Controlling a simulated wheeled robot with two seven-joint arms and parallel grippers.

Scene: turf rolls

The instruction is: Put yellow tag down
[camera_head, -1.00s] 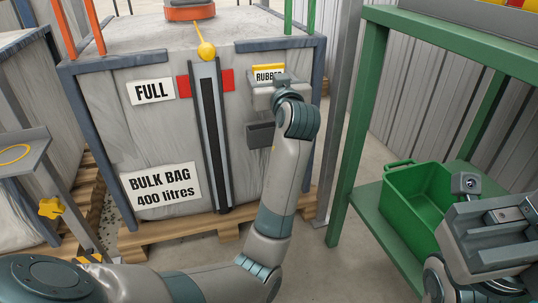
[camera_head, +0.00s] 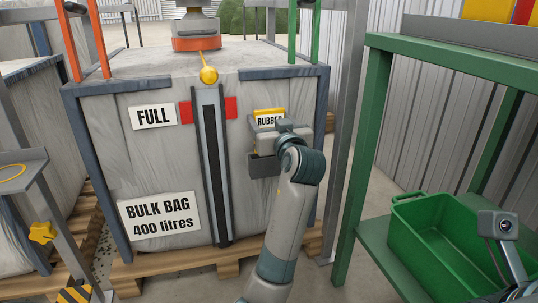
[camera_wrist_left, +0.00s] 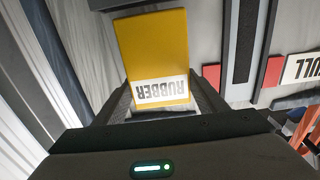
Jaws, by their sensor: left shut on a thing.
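The yellow tag (camera_head: 270,113) has a white label reading RUBBER. My left gripper (camera_head: 268,130) is shut on it and holds it upright in front of the bulk bag (camera_head: 160,178). In the left wrist view the tag (camera_wrist_left: 155,45) stands out between the fingers, its label upside down. A dark grey pocket (camera_head: 263,166) on the bag's front is just below the gripper. The gripper and wrist cover part of the pocket and the tag's lower end. Part of my right wrist shows at the lower right; its jaws are out of sight.
A grey vertical strip (camera_head: 211,165) with a yellow ball (camera_head: 208,75) on top is left of the gripper. The FULL sign (camera_head: 154,116) is further left. A green rack (camera_head: 362,150) holding a green crate (camera_head: 405,245) stands on the right.

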